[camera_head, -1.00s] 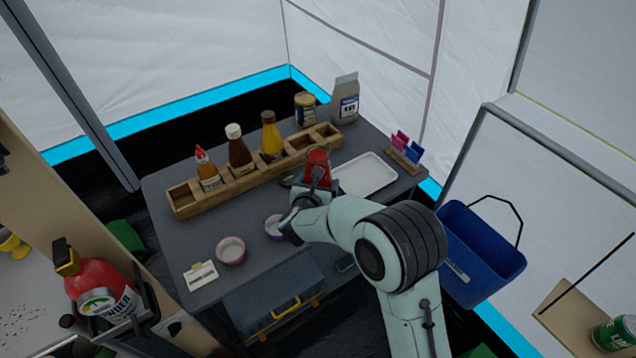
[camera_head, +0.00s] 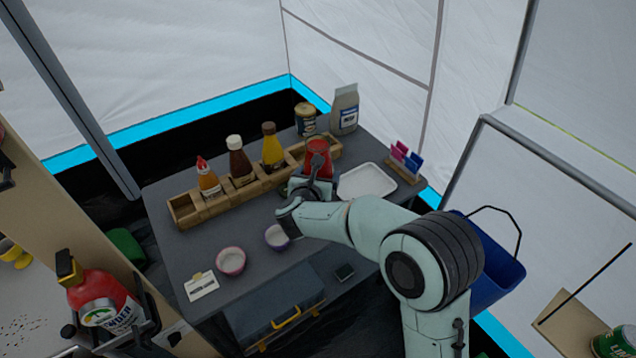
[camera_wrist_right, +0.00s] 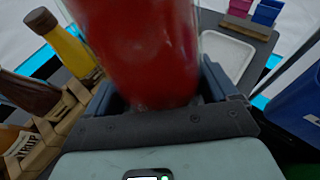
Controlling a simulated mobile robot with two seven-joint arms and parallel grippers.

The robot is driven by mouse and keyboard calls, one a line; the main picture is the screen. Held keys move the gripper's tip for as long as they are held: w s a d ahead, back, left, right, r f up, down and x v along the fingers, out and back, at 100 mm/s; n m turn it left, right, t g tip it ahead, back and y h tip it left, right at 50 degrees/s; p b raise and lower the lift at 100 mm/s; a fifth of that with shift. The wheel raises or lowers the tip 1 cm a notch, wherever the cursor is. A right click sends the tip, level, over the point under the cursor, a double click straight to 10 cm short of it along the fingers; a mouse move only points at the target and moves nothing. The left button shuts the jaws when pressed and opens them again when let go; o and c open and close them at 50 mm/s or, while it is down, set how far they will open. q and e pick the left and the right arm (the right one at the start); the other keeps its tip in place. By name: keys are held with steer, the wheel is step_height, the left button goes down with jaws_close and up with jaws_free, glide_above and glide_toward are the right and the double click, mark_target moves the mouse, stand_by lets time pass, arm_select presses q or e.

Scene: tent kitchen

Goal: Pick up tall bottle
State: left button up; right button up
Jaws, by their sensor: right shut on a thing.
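A red bottle (camera_head: 318,158) shows above my right gripper (camera_head: 306,183) in the camera_head view, near the right part of the wooden rack. In the right wrist view this red bottle (camera_wrist_right: 150,45) stands large and blurred between the fingers of my right gripper (camera_wrist_right: 158,100), which is shut on it. The bottle's base is hidden by the gripper, so I cannot tell whether it touches anything below. My left gripper is not in view.
The wooden rack (camera_head: 185,212) holds an orange bottle (camera_head: 208,182), a brown bottle (camera_head: 239,163) and a yellow bottle (camera_head: 272,152). A white tray (camera_head: 367,181) lies right of the red bottle. Two small bowls, pink (camera_head: 231,262) and purple (camera_head: 277,238), stand in front.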

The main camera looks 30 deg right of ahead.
mark_target(320, 131)
steer(key=shift+r+p, duration=1)
steer(key=shift+r, duration=5.6)
steer(key=shift+r, duration=0.1)
